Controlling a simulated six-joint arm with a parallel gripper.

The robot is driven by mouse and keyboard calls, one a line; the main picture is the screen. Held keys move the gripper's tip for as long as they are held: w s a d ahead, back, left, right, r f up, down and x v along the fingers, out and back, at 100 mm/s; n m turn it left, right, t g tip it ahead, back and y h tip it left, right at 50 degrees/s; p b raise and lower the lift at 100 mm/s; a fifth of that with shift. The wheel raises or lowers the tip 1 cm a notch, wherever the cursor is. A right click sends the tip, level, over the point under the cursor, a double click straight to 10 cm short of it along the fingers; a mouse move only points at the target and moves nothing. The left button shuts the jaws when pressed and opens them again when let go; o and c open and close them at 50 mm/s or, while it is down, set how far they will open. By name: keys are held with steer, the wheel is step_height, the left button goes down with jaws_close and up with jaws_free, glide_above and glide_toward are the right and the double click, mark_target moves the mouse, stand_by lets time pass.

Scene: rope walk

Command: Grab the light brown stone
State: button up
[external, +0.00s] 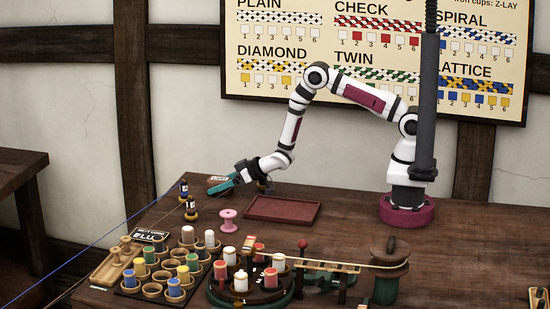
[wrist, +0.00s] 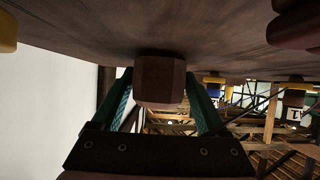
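The light brown stone (wrist: 160,80) shows in the wrist view as a faceted brown block on the table top, centred between my fingertips. In the external view a small brown block (external: 214,180) with a "LIGHT" label lies at the table's back left, partly behind my fingers; it looks like the same stone. My gripper (external: 213,190) reaches low over the table with teal fingers at this block. In the wrist view my gripper (wrist: 158,74) is open, one finger on each side of the stone. I cannot tell whether the fingers touch it.
A pink spool (external: 228,221) and an empty red tray (external: 282,209) are to the right. A rack of coloured spools (external: 165,277) and a round spool stand (external: 250,296) fill the front.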

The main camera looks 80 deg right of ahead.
jaws_close()
